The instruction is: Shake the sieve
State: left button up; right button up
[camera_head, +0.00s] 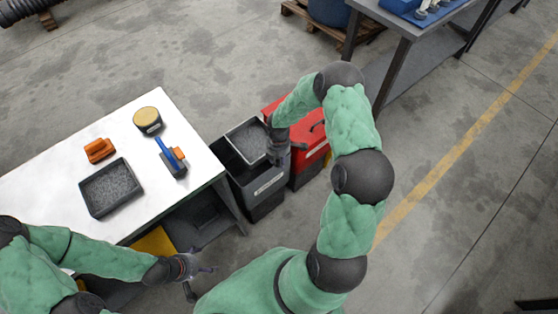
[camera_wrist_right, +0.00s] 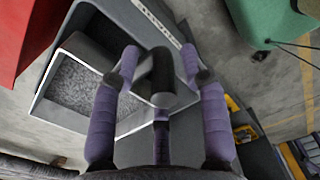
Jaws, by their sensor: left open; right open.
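In the right wrist view the sieve (camera_wrist_right: 88,90) shows at the left, with a thick dark handle (camera_wrist_right: 160,78) sticking out. My right gripper (camera_head: 279,153) is at the sieve's right side. In the right wrist view its purple fingers (camera_wrist_right: 160,62) are open, one on each side of the handle; I cannot tell whether they touch it. My left gripper (camera_head: 204,265) is open and empty, low in front of the table.
The white table (camera_head: 55,170) at left bears a black tray (camera_head: 91,207) of granules, an orange object (camera_head: 99,150), a yellow-topped tin (camera_head: 147,121) and a blue-handled brush (camera_head: 167,151). A workbench (camera_head: 392,22) stands at the back right.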

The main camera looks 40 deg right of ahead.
notch_tip(320, 180, up, 10)
jog(key=shift+r, duration=0.15)
dwell(0.4)
